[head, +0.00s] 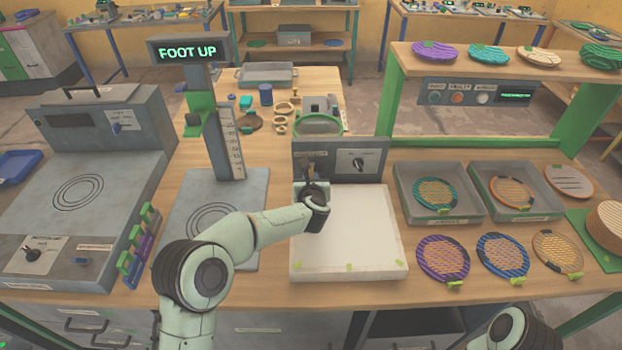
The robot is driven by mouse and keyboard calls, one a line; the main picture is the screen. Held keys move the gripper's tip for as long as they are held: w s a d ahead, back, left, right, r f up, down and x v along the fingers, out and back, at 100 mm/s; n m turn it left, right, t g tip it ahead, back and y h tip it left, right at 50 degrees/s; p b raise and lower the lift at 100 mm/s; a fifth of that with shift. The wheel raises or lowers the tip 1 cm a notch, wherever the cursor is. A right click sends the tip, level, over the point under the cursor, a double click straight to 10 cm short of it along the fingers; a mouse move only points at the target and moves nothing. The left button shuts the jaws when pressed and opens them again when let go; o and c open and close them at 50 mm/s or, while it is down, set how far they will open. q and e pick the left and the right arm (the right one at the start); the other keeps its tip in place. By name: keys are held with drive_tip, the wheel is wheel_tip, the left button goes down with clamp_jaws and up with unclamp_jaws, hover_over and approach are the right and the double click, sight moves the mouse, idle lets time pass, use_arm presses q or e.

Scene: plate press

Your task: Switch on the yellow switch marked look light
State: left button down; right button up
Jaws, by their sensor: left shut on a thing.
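A low light box with a white top plate (352,245) stands at the front middle of the bench. My left gripper (309,180) is at the left part of this panel, just below the small label, shut on what appears to be the yellow switch. The gripper and wrist hide the switch, so its position cannot be told. My right gripper is out of view.
A gauge post with a lit FOOT UP sign (187,50) stands left of the box. A grey press (95,125) is further left. Grey trays (440,212) and several coloured mesh discs (502,257) lie to the right. A green-framed shelf (393,95) stands behind them.

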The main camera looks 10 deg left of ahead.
sight(311, 171)
use_arm(q)
drive_tip(key=r+g+p, duration=0.1)
drive_tip(key=p, duration=0.1)
drive_tip(key=r+g+p, duration=0.1)
drive_tip(key=p, duration=0.2)
drive_tip(key=shift+w+r, duration=0.25)
drive_tip(key=shift+w, duration=0.05)
drive_tip(key=g+p, duration=0.1)
drive_tip(key=g+h+p, duration=0.1)
drive_tip(key=g, duration=0.1)
drive_tip(key=r+g+p, duration=0.1)
drive_tip(key=g, duration=0.1)
drive_tip(key=shift+w+r, duration=0.1)
drive_tip(key=shift+w, duration=0.25)
drive_tip(key=shift+w+a+r+g+h, duration=0.1)
drive_tip(key=shift+w+r+g+h, duration=0.1)
drive_tip(key=shift+g, duration=0.3)
drive_tip(key=shift+w+r+g+h, duration=0.1)
drive_tip(key=shift+g+h, duration=0.1)
drive_tip(key=shift+g, duration=0.3)
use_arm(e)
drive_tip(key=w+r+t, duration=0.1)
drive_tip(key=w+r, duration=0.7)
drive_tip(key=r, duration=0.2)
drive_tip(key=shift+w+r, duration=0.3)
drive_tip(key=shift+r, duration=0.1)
use_arm(q)
drive_tip(key=shift+r+g, duration=0.15)
drive_tip(key=shift+g, duration=0.25)
